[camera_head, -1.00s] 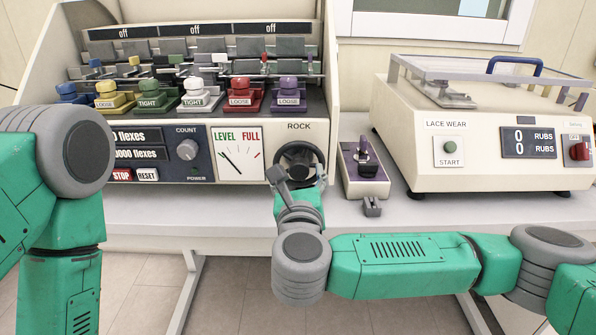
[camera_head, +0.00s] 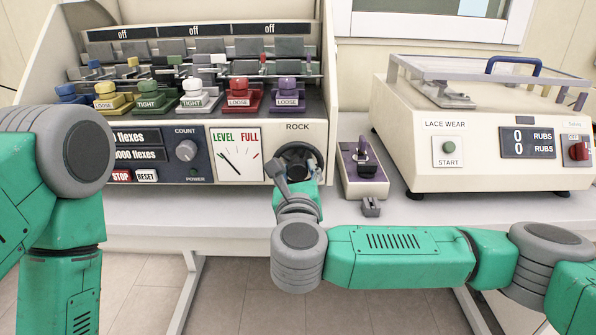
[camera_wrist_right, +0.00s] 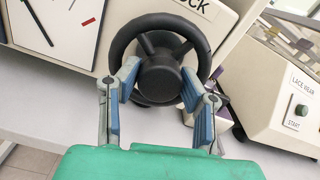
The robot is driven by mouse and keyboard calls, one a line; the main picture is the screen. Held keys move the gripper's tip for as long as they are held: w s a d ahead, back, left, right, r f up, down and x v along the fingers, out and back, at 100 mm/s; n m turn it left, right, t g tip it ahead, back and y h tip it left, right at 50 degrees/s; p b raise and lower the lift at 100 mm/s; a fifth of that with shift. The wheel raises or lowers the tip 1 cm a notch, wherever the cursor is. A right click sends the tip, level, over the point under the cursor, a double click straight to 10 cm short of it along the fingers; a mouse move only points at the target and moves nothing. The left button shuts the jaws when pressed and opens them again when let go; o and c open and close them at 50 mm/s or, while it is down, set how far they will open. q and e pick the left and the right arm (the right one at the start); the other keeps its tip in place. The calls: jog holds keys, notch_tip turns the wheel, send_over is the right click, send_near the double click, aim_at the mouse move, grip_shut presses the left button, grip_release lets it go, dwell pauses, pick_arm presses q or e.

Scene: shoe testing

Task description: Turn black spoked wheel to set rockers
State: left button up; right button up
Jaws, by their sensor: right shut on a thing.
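The black spoked wheel (camera_head: 299,160) is on the machine's front panel under the word ROCK. In the right wrist view its rim and hub (camera_wrist_right: 160,78) show clearly. My right gripper (camera_wrist_right: 158,92) has its two blue-padded fingers on either side of the hub, shut on the wheel. In the head view the right gripper (camera_head: 297,180) covers the wheel's lower part. The rockers (camera_head: 200,68) are a row of grey plates and bars above the coloured clamps. The dial (camera_head: 236,155) reads LEVEL to FULL, with its needle toward LEVEL. My left gripper is out of view.
A purple clamp block (camera_head: 362,172) stands on the bench just right of the wheel. The lace wear machine (camera_head: 480,150) is farther right. Bare bench (camera_head: 425,212) lies in front.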

jog(key=shift+f, duration=0.1)
jog(key=n+p, duration=0.2)
jog(key=n, duration=0.2)
jog(key=shift+s+a, duration=0.1)
jog(key=n+p, duration=0.2)
jog(key=n, duration=0.1)
jog(key=shift+f+n+p, duration=0.1)
jog(key=shift+n+p, duration=0.5)
jog(key=shift+n, duration=0.7)
jog(key=shift+f, duration=0.1)
jog(key=o, duration=1.1)
jog(key=shift+o, duration=0.2)
